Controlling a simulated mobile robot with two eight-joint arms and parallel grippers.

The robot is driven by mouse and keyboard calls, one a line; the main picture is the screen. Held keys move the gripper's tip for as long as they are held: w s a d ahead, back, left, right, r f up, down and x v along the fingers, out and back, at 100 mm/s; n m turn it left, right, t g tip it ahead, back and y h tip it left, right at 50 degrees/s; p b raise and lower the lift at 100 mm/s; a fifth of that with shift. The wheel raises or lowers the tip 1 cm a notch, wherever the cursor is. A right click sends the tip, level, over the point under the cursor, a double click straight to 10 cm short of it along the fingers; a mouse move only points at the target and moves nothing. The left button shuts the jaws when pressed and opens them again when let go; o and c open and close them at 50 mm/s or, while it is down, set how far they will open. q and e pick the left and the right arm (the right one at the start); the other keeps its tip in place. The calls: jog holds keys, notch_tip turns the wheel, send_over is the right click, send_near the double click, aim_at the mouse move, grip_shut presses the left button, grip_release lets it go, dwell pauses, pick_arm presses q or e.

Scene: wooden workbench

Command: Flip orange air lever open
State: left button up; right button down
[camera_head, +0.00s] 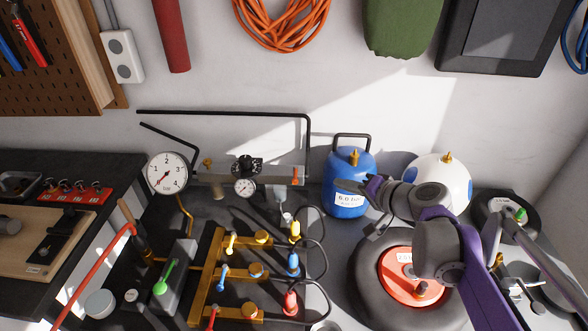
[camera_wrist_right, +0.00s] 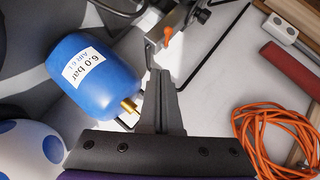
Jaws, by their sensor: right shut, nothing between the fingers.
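The orange lever (camera_head: 295,173) is small and sits at the right end of the grey pipe assembly (camera_head: 270,174) by the back wall. It hangs off a metal fitting in the right wrist view (camera_wrist_right: 169,36). My right gripper (camera_head: 342,184) is to the right of the lever, in front of the blue air tank (camera_head: 347,205). Its fingers (camera_wrist_right: 159,76) are shut and empty, pointing toward the lever with a gap between. The blue tank, labelled 6.0 bar, also shows in the wrist view (camera_wrist_right: 110,68). My left gripper is not in view.
A large dial gauge (camera_head: 167,173) and a small black-topped regulator gauge (camera_head: 245,187) are left of the lever. A brass manifold (camera_head: 218,262) with coloured levers stands in front. A white, blue-spotted tank (camera_head: 456,178) and a black disc with a red centre (camera_head: 393,272) are to the right.

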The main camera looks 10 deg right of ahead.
jog(key=shift+w+d+r, duration=0.25)
jog(key=shift+w+r, duration=0.25)
jog(key=shift+w, duration=0.2)
send_near(297, 173)
jog(key=w+d, duration=0.1)
jog(key=w, duration=0.3)
jog(key=shift+w+a+f, duration=0.2)
jog(key=shift+a+f, duration=0.45)
jog(key=shift+a, duration=0.15)
jog(key=shift+w+a+f, duration=0.2)
jog(key=shift+a+f, duration=0.45)
jog(key=shift+a, duration=0.15)
